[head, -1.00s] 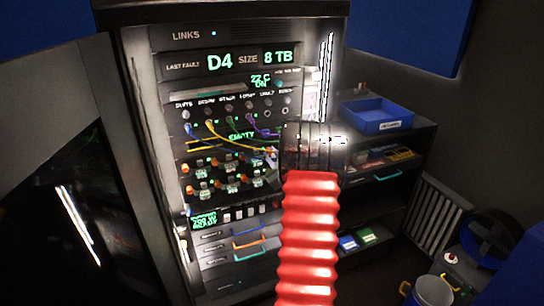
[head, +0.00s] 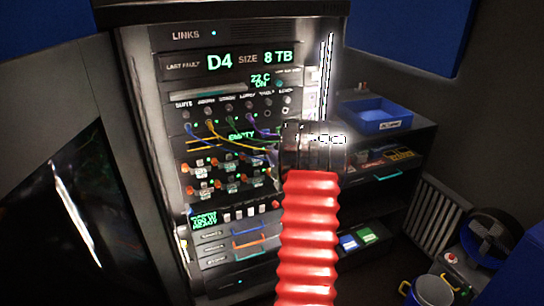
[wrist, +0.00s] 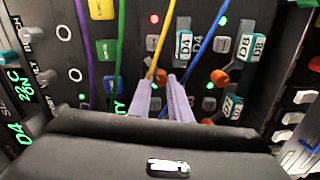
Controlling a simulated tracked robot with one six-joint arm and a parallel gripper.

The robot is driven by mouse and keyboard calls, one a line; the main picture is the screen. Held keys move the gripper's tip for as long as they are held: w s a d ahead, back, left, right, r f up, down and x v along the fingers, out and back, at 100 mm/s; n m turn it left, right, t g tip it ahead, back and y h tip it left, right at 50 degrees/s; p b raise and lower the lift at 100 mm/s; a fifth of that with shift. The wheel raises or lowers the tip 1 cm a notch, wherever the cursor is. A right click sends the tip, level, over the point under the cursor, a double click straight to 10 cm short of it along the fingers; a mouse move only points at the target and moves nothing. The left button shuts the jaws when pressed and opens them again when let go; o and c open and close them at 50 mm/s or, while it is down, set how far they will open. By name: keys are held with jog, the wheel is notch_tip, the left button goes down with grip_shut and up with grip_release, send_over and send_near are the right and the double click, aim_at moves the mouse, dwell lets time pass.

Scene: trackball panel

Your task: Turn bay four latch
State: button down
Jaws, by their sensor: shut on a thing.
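The bay four latch is a small orange knob (wrist: 160,75) beside a tag reading D4 (wrist: 184,45) in the wrist view. My gripper (wrist: 162,85) is shut on this knob, with its two pale fingers on either side of it. Part of the knob is hidden by the fingers. Which way the latch is turned is hard to tell. In the head view my wrist and red arm cover the right side of the latch rows, and the fingers are mostly hidden.
An orange latch (wrist: 219,77) by the D8 tag (wrist: 246,47) sits close by. Yellow (wrist: 160,40), green, purple and blue cables run close to my fingers. A shelf with a blue bin (head: 378,118) stands to the right of the rack.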

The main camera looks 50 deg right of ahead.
jog(key=shift+a+f+n, duration=0.15)
jog(key=shift+f+n, duration=0.05)
jog(key=shift+n, duration=0.7)
jog(key=c, duration=2)
grip_release()
jog(key=shift+c, duration=0.2)
jog(key=o, duration=0.4)
jog(key=shift+r, duration=0.1)
jog(key=v, duration=1.3)
jog(key=shift+s, duration=0.3)
jog(key=shift+a, duration=0.1)
